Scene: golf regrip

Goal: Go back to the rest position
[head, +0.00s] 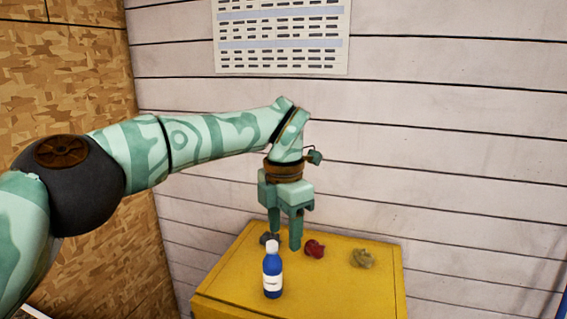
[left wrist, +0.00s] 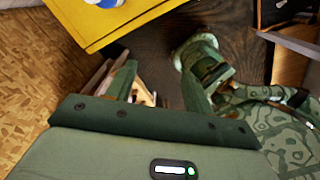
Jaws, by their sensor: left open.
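My left gripper (head: 284,238) is above the yellow table, with its fingers pointing down, apart and empty. In the left wrist view, its two fingers (left wrist: 158,85) are spread with nothing held between them. A blue bottle with a white cap (head: 272,272) stands upright on the table in front of the gripper. A red object (head: 314,249) lies just right of the fingers. A dark grey object (head: 266,238) is partly hidden behind the fingers and the bottle. My right gripper cannot be made out in either view.
The yellow table (head: 225,285) stands near a white plank wall (head: 440,150) with a printed chart (head: 282,38). An olive-yellow lump (head: 362,258) lies at the table's right. A chipboard wall (head: 70,75) is at left. The left wrist view shows dark floor (left wrist: 150,50) beside the table.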

